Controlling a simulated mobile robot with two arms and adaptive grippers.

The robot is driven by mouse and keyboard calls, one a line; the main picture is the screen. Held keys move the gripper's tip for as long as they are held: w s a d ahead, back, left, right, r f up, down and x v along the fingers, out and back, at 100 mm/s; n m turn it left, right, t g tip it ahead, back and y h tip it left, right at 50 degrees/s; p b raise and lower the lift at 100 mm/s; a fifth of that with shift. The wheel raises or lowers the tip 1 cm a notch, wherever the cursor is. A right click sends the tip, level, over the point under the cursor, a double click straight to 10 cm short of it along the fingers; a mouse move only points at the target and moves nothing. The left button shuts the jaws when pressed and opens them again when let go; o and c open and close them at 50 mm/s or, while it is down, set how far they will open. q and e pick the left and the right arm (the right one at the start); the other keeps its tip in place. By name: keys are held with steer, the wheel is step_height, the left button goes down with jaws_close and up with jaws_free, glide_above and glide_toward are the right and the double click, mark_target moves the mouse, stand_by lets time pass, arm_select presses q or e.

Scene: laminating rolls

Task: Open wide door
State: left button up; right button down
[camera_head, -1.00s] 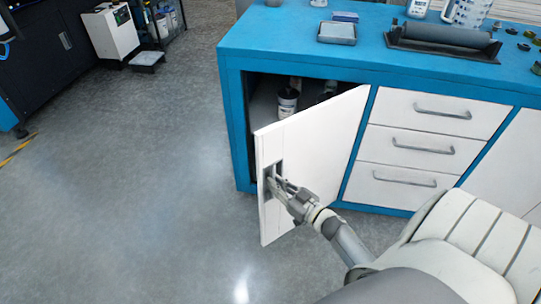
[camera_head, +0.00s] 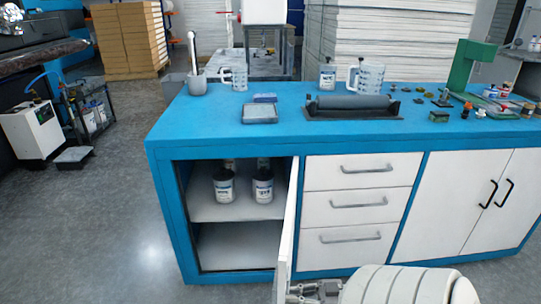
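The white cabinet door (camera_head: 287,238) stands swung out toward me from the blue bench, seen almost edge-on, hinged beside the drawers. The opening shows a shelf (camera_head: 232,206) with two labelled cans, one at left (camera_head: 223,187) and one at right (camera_head: 263,186). My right gripper (camera_head: 296,292) is at the bottom of the head view, against or very near the door's outer face. Its fingertips and the recessed door handle are too hidden to show whether it grips. My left gripper is not in view.
Drawers (camera_head: 358,204) and a closed double door (camera_head: 482,200) lie right of the opening. A roller (camera_head: 352,103), jugs and a tray stand on the bench top (camera_head: 215,122). The floor (camera_head: 105,235) at left is clear.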

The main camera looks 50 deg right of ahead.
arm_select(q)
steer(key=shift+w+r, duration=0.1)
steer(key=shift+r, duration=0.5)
arm_select(e)
steer(key=shift+v, duration=1.4)
steer(key=c, duration=1.8)
jaws_free()
steer(key=shift+c, duration=0.2)
steer(key=v, duration=1.2)
